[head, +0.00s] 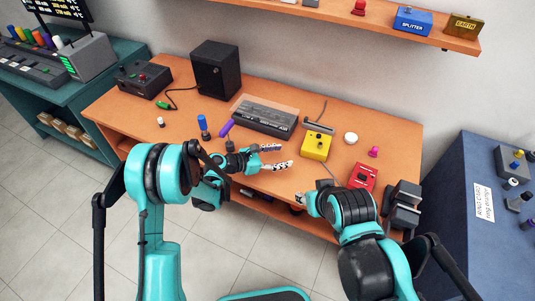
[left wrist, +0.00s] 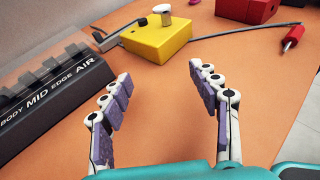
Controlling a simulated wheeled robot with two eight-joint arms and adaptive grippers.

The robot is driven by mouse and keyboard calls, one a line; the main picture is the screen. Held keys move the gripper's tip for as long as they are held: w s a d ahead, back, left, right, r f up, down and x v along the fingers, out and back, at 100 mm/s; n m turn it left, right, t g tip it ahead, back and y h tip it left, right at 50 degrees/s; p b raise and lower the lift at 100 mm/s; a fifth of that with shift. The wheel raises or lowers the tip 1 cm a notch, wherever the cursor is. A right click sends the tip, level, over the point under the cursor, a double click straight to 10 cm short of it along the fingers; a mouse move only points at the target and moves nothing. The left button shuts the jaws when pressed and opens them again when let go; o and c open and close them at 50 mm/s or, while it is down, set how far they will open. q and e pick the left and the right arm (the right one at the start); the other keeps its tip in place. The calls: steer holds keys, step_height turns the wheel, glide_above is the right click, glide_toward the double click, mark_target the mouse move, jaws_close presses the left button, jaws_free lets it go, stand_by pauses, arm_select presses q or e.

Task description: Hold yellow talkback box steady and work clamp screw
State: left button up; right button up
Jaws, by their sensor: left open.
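The yellow box (head: 316,146) lies on the orange workbench, right of my left gripper (head: 284,156). In the left wrist view the yellow box (left wrist: 158,41) is ahead of the fingers, with a small metal part on top. My left gripper (left wrist: 161,76) is open and empty, its fingers spread and apart from the box. A dark bar (head: 319,126) lies behind the box; I cannot tell whether it belongs to a clamp. No clamp screw can be made out surely. My right gripper (head: 301,198) is at the bench's front edge, mostly hidden by its own arm, its opening unclear.
A black labelled unit (head: 264,118) lies left of the box. A red box (head: 362,177) lies to its right, with a white knob (head: 350,138) and a pink piece (head: 374,152) behind. A blue-topped post (head: 203,126) and purple cylinder (head: 227,127) stand near my left arm.

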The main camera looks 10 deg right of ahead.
mark_target(292, 159)
arm_select(q)
steer(key=x, duration=0.6)
steer(key=shift+w+f, duration=0.1)
jaws_close()
steer(key=c, duration=0.9)
jaws_free()
steer(key=shift+a, duration=0.1)
